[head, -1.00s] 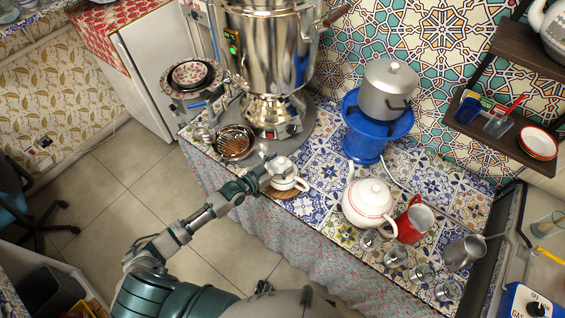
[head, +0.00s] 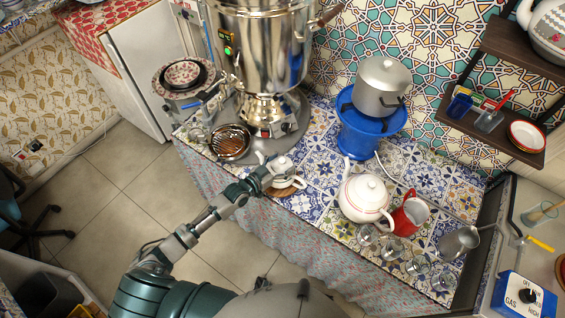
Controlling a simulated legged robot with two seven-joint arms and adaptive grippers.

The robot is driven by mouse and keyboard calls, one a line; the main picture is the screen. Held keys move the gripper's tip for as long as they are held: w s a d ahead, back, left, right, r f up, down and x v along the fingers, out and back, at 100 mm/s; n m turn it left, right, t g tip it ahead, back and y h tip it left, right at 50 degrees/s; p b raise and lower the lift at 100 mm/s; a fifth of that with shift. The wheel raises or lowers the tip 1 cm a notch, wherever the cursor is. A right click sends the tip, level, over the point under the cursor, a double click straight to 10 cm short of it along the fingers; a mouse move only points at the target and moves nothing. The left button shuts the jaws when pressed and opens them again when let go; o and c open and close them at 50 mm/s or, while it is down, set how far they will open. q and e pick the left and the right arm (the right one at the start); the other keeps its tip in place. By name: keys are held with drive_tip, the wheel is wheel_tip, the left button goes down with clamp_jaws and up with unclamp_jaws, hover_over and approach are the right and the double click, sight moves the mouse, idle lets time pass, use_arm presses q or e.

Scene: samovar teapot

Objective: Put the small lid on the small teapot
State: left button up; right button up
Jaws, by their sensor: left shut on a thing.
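The small white teapot (head: 290,182) stands on a round wooden board (head: 276,192) near the front edge of the tiled counter, left of the large teapot. My left gripper (head: 270,170) is at the small teapot's left side, close to its top. It is shut on what appears to be the small white lid (head: 282,163), which shows over the teapot's mouth. The fingers hide part of the lid and teapot. I cannot tell whether the lid rests on the rim or is held just above it. My right gripper is not in view.
A large white teapot (head: 366,199), a red jug (head: 409,214) and several glasses stand to the right. A blue burner (head: 362,130) carries a metal pot (head: 379,87).

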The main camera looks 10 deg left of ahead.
use_arm(q)
drive_tip(key=shift+a, duration=0.15)
drive_tip(key=shift+d, duration=0.95)
drive_tip(key=shift+a+f+b, duration=0.15)
drive_tip(key=shift+a+b, duration=0.1)
drive_tip(key=shift+a, duration=0.5)
drive_tip(key=shift+a+f+b, duration=0.15)
drive_tip(key=shift+a+b, duration=0.05)
drive_tip(key=shift+a, duration=0.55)
drive_tip(key=shift+d+r, duration=0.1)
drive_tip(key=shift+d, duration=0.45)
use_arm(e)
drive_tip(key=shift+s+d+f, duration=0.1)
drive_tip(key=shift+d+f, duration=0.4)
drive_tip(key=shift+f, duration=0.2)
